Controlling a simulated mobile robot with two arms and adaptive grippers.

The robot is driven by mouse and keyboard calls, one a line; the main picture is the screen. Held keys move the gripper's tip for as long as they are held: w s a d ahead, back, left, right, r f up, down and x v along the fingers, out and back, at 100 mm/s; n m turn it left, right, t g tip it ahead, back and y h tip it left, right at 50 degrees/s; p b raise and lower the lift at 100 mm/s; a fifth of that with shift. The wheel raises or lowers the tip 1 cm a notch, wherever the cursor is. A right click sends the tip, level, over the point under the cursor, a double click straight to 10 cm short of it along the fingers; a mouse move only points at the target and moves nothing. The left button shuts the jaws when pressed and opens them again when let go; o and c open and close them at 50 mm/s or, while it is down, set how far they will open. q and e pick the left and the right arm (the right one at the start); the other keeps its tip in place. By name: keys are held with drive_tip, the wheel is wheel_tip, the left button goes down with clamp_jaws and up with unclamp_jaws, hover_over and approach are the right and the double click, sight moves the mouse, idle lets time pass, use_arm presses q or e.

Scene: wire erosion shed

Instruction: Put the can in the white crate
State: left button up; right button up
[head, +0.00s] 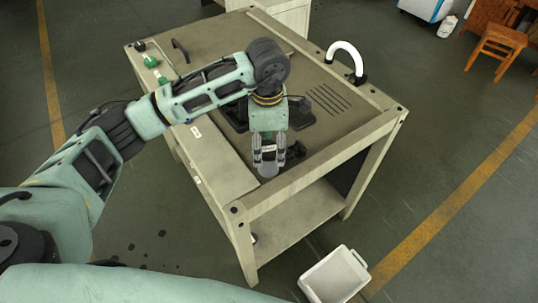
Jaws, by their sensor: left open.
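The white crate (361,287) sits on the floor at the bottom right, near the front of the workbench. A small grey round thing, which looks like the can (268,171), stands on the bench top near its front edge. My left gripper (269,161) points down over it, open, with its fingertips at the can's upper part or just beside it. I cannot tell whether they touch it. My right gripper is not in view.
The workbench (225,170) has a raised front edge and a lower shelf (300,215). Dark parts (300,115) lie behind my gripper. A white curved tube (345,52) stands at the back right.

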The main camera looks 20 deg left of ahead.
use_arm(q)
wheel_tip(320, 180, down, 2)
drive_tip(key=shift+f+p, duration=0.1)
drive_tip(key=shift+p, duration=0.7)
wheel_tip(320, 180, down, 2)
drive_tip(key=shift+w+f, duration=0.1)
drive_tip(key=shift+f, duration=0.3)
drive_tip(key=shift+c, duration=0.5)
drive_tip(key=c, duration=1.2)
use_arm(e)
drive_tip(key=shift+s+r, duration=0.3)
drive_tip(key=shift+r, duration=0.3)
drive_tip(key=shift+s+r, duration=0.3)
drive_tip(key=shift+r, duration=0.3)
use_arm(q)
drive_tip(key=shift+c, duration=0.2)
